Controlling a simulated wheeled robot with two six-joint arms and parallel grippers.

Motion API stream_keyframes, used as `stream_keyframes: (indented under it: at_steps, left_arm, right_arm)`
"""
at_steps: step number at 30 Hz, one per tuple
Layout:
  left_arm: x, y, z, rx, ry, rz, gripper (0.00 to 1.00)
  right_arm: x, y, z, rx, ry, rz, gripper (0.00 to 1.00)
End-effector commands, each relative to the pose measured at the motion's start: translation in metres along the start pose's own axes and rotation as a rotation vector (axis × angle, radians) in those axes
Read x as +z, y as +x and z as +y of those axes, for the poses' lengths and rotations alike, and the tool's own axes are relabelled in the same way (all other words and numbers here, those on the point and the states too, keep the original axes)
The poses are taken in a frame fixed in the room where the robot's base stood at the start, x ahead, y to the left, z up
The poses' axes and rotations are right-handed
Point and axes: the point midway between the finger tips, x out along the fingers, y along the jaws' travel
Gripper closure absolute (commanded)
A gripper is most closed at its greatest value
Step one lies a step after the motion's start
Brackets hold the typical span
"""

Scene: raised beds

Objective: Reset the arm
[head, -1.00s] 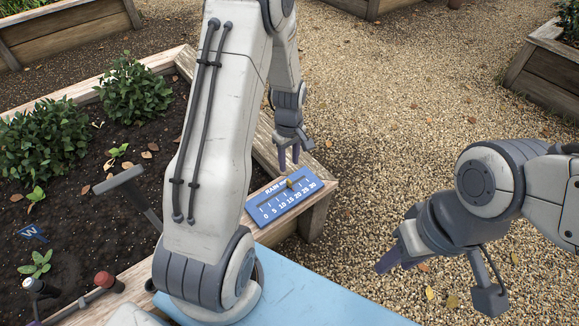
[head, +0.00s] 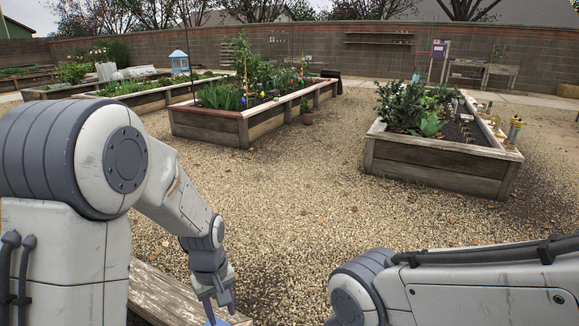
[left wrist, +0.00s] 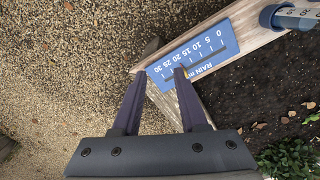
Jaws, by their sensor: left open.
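My left gripper (head: 219,303) hangs down over the corner of a wooden bed edge at the bottom of the head view. In the left wrist view its two dark purple fingers (left wrist: 160,74) are apart with nothing between them. Only a sliver of blue shows below the gripper in the head view. My right arm comes in at the lower right; its gripper is out of the picture.
Near the scale are a blue-ringed round object (left wrist: 293,16), dark soil (left wrist: 262,85) and a leafy plant (left wrist: 290,160). Planted raised beds stand farther off, one in the middle (head: 262,122) and one at right (head: 437,165). Open gravel (head: 310,200) lies between.

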Motion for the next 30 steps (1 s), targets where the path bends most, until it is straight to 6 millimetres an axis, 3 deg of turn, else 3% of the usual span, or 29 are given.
stream_keyframes:
  at_steps: [1, 3, 6, 9, 15, 17, 26, 30]
  left_arm:
    - [0.033, -0.022, 0.013, 0.014, 0.163, 0.006, 0.57]
    - [0.075, -0.044, 0.020, 0.024, 0.374, 0.003, 0.57]
    - [0.124, -0.066, 0.018, 0.038, 0.630, -0.002, 0.57]
    - [0.162, -0.081, 0.009, 0.050, 0.841, -0.006, 0.57]
    - [0.219, -0.098, -0.017, 0.076, 1.195, -0.012, 0.57]
    - [0.233, -0.102, -0.026, 0.083, 1.296, -0.014, 0.57]
    - [0.233, -0.172, -0.025, 0.080, 1.300, -0.018, 0.57]
    - [0.232, -0.213, -0.024, 0.080, 1.298, -0.018, 0.57]
  right_arm:
    - [0.000, 0.000, 0.000, 0.000, 0.000, 0.000, 0.59]
    - [0.000, 0.000, 0.000, 0.000, 0.000, 0.000, 0.59]
    - [0.000, 0.000, 0.000, 0.000, 0.000, 0.000, 0.59]
    - [0.000, 0.000, 0.000, 0.000, 0.000, 0.000, 0.59]
    - [0.000, 0.000, 0.000, 0.000, 0.000, 0.000, 0.59]
    - [0.000, 0.000, 0.000, 0.000, 0.000, 0.000, 0.59]
    - [-0.004, -0.071, -0.005, 0.000, 0.000, 0.001, 0.59]
    - [-0.006, -0.111, -0.008, 0.000, 0.000, 0.000, 0.59]
